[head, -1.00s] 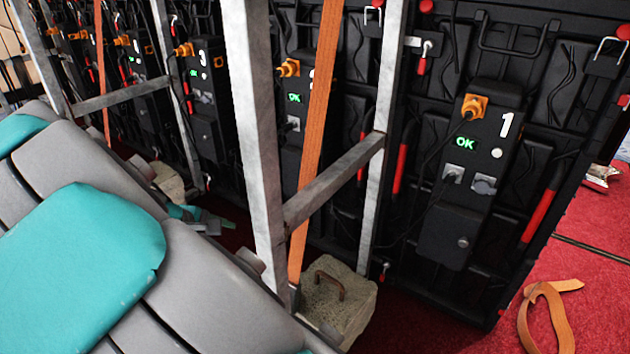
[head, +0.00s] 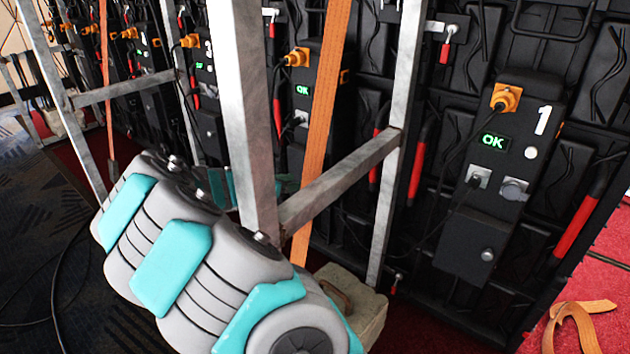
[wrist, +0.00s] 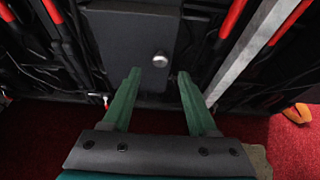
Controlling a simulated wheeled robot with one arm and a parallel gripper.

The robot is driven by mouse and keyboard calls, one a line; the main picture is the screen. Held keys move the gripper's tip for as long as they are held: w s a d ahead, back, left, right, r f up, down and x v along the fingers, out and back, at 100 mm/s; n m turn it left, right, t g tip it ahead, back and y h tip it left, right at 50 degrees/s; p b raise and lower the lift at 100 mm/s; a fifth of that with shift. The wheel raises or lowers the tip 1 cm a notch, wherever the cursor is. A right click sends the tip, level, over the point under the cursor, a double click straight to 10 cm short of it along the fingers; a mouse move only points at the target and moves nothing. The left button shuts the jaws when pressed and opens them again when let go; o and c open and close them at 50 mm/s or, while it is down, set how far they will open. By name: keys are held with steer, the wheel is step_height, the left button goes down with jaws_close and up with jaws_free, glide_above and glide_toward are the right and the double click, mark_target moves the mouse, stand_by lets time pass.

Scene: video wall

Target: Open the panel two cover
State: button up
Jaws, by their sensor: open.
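In the wrist view a dark, flat box cover (wrist: 130,45) with a round silver knob (wrist: 160,60) faces me and looks closed. My gripper (wrist: 159,73) is open, its two green fingers spread below the knob and to either side, with nothing between them. In the head view the second panel's control box (head: 302,85), with a green OK display, stands left of panel 1. Its number and lower cover are hidden by the orange strap and the metal frame. My gripper (head: 262,186) shows dimly there behind the grey post, partly covered.
A grey metal post (head: 243,110), a slanted crossbar (head: 345,178) and an orange vertical strap (head: 322,130) stand close to my arm. A stone weight (head: 365,298) sits at the frame's foot. Panel 1's control box (head: 500,160) is at right. A loose strap (head: 580,318) lies on red carpet.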

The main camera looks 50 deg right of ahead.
mark_target(310, 179)
steer(key=shift+b+x, duration=0.4)
steer(key=shift+x, duration=2.75)
jaws_close()
